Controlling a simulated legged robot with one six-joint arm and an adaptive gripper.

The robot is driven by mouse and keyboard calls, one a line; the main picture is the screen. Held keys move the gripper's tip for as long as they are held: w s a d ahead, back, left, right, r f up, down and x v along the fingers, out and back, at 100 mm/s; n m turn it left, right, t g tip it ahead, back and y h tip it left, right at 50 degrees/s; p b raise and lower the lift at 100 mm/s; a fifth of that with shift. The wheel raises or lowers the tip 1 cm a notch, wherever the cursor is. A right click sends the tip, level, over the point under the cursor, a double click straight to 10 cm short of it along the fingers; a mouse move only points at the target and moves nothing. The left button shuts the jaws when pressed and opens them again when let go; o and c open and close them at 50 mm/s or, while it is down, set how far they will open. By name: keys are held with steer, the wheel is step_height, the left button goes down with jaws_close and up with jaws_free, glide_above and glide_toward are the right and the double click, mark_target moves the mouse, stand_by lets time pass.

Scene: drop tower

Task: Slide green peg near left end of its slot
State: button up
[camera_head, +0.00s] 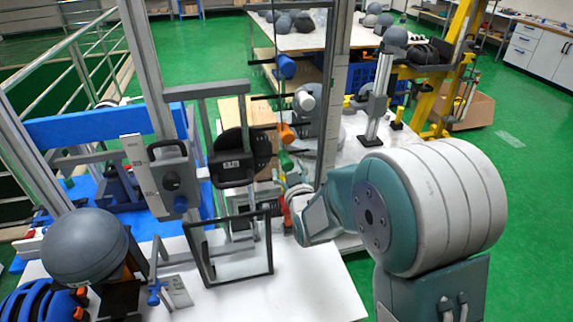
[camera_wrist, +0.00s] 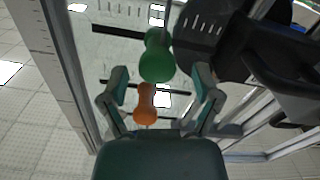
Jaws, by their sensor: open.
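The green peg (camera_wrist: 157,57) has a rounded, waisted knob and stands out from a pale panel (camera_wrist: 118,58) with dark slots. In the wrist view, it is just beyond my gripper's fingertips (camera_wrist: 160,82), roughly between their lines. It also shows in the head view (camera_head: 286,160), partly hidden. My gripper is open, with one finger on each side and nothing clamped. An orange peg (camera_wrist: 145,103) lies between the fingers in the picture. I cannot tell whether any finger touches a peg. The green peg's knob hides part of its slot.
A black bulky part (camera_wrist: 270,60) and a metal post (camera_wrist: 60,60) flank the panel.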

steer(key=shift+x, duration=0.95)
steer(key=shift+d, duration=0.15)
jaws_close()
steer(key=shift+s+a+r, duration=0.1)
steer(key=shift+s+a, duration=0.15)
steer(key=shift+a, duration=0.55)
steer(key=shift+s+a, duration=0.2)
steer(key=shift+a, duration=0.6)
jaws_free()
steer(key=shift+a, duration=0.25)
